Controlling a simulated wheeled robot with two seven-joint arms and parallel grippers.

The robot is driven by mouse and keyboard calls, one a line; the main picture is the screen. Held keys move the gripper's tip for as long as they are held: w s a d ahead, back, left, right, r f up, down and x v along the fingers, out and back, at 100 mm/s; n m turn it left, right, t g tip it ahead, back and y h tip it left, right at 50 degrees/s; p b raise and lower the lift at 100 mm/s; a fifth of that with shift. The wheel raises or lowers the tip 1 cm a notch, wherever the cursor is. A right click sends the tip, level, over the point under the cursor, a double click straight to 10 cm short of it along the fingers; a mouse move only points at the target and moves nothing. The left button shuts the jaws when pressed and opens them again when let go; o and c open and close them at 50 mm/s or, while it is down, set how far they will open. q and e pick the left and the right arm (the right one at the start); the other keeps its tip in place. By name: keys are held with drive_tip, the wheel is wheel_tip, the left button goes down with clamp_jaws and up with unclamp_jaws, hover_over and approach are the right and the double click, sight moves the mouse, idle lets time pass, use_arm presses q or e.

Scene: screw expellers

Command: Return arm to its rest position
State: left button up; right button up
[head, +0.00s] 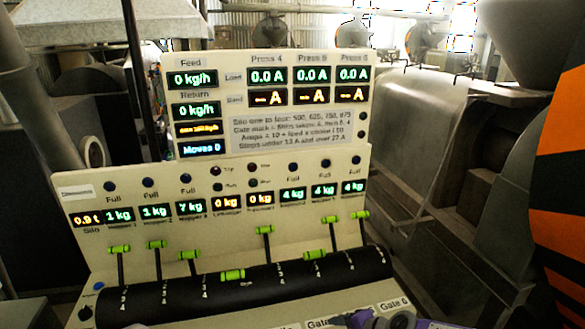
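A small grey and purple part (352,319) shows at the bottom edge, in front of the panel's Gate labels. It looks like the end of my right arm, but it is cut off by the frame and its fingers cannot be made out. Nothing is seen held in it. My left gripper is not in view. The cream control panel (130,200) fills the middle, with a row of green-handled levers on a black curved slotted cover (160,299). One lever handle (232,275) sits lower and nearer than the others.
An upper display board (250,142) reads 0 kg/h and 0.0 A. Large grey machinery (415,130) stands to the right behind the panel. A black and orange striped surface (560,190) stands at the right edge. A thin dark post (138,70) rises at the left.

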drive_tip(key=s+a+f+n+g+h, duration=0.1)
drive_tip(key=s+f+n+g, duration=0.1)
drive_tip(key=s+f, duration=0.5)
drive_tip(key=s+a+f+n+g, duration=0.15)
drive_tip(key=s+f, duration=0.25)
drive_tip(key=f, duration=0.8)
drive_tip(key=s+f+n+g+h, duration=0.1)
drive_tip(key=s+f+n+g, duration=0.1)
drive_tip(key=s+f+n, duration=0.3)
drive_tip(key=s+f, duration=0.4)
drive_tip(key=s, duration=0.3)
drive_tip(key=shift+s, duration=0.25)
drive_tip(key=shift+n, duration=0.25)
drive_tip(key=shift+c, duration=0.8)
drive_tip(key=shift+w+a+g, duration=0.1)
drive_tip(key=shift+a+g, duration=0.05)
drive_tip(key=shift+g, duration=0.1)
